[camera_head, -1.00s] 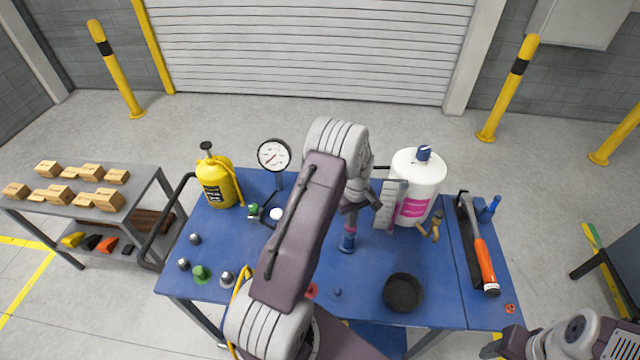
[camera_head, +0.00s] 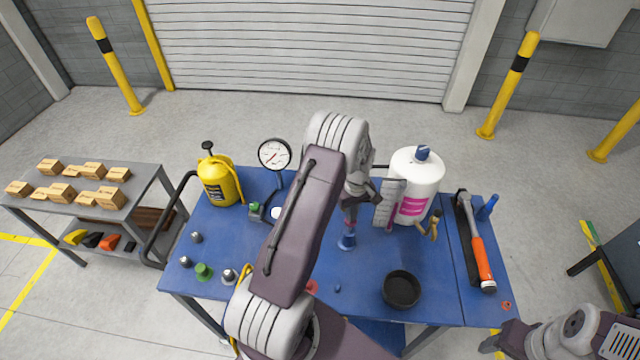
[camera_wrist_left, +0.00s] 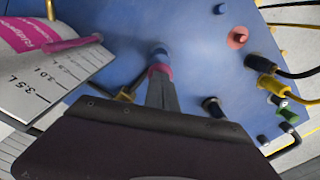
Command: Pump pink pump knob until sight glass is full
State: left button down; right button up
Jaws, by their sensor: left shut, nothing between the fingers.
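The pink pump knob (camera_wrist_left: 160,70) shows in the left wrist view just beyond my finger tips, above a blue pump body (camera_wrist_left: 160,50). In the head view the blue pump body (camera_head: 347,242) stands on the blue table. My left gripper (camera_head: 351,210) is shut and empty, pointing down right over the knob; contact is hard to tell. The sight glass is a pink tube (camera_wrist_left: 75,43) on a white scale plate (camera_wrist_left: 45,75) marked in litres, beside a white tank (camera_head: 417,175).
A brass tap (camera_head: 432,226) sticks out from the tank. A grey shelf with boxes (camera_head: 85,170) stands at left.

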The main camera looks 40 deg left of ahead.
pick_arm(q)
notch_tip(320, 180, down, 4)
jog(key=shift+s+r+b, duration=0.1)
jog(key=shift+r+b, duration=0.05)
jog(key=shift+b, duration=0.95)
notch_tip(320, 180, up, 6)
jog(key=p, duration=0.4)
jog(key=shift+f, duration=0.3)
notch_tip(320, 180, down, 5)
jog(key=b, duration=0.3)
jog(key=shift+b, duration=0.35)
notch_tip(320, 180, up, 5)
jog(key=p, duration=0.4)
jog(key=shift+r, duration=0.2)
jog(key=shift+f, duration=0.1)
